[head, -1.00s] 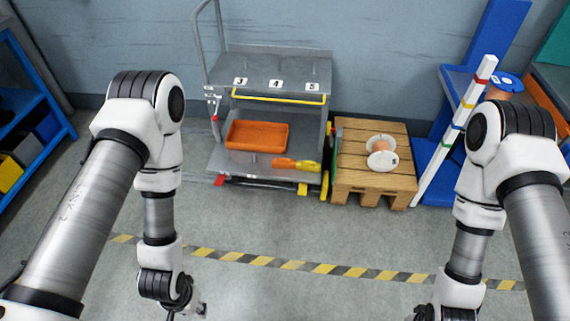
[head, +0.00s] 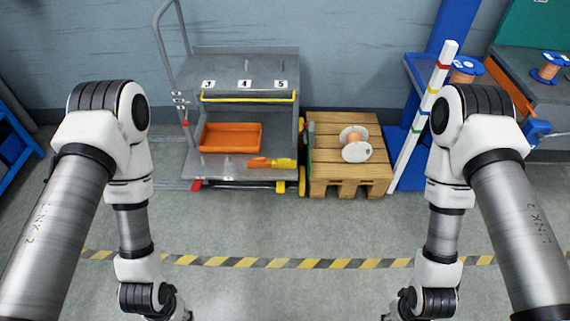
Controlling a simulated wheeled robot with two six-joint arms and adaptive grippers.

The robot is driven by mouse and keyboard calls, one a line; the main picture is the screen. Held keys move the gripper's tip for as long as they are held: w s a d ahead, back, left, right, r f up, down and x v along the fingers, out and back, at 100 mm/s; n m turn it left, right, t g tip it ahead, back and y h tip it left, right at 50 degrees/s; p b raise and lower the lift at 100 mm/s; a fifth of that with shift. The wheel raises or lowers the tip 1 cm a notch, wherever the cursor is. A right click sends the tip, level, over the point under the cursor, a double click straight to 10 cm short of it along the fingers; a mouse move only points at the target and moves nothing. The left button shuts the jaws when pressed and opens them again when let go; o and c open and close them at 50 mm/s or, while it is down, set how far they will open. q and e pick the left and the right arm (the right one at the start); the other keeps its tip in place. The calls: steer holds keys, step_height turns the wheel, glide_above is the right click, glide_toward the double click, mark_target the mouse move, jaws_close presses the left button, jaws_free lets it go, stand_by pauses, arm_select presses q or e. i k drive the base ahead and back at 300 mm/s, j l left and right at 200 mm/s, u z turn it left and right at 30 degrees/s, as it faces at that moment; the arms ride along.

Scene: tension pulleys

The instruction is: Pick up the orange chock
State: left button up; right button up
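A small red-orange block (head: 196,185) sits on the floor at the cart's front left wheel; it may be the orange chock, but it is too small to tell. An orange and yellow piece (head: 271,163) lies on the cart's lower shelf, its shape unclear. My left gripper (head: 180,314) is at the bottom edge, mostly cut off by the frame. My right gripper (head: 392,314) is also at the bottom edge and mostly cut off. Both are well in front of the cart, apart from everything, and their fingers are not clear.
A grey cart (head: 245,64) carries an orange tray (head: 230,137) on its lower shelf. A wooden pallet stack (head: 346,187) with a white spool (head: 356,150) stands right of it. A striped pole (head: 423,115) leans farther right. The floor before the striped tape (head: 300,263) is clear.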

mark_target(262, 162)
steer(key=i+l+u, duration=0.35)
steer(key=i+l, duration=0.35)
steer(key=i, duration=0.35)
steer(key=i+l+u, duration=0.3)
steer(key=i+l, duration=0.65)
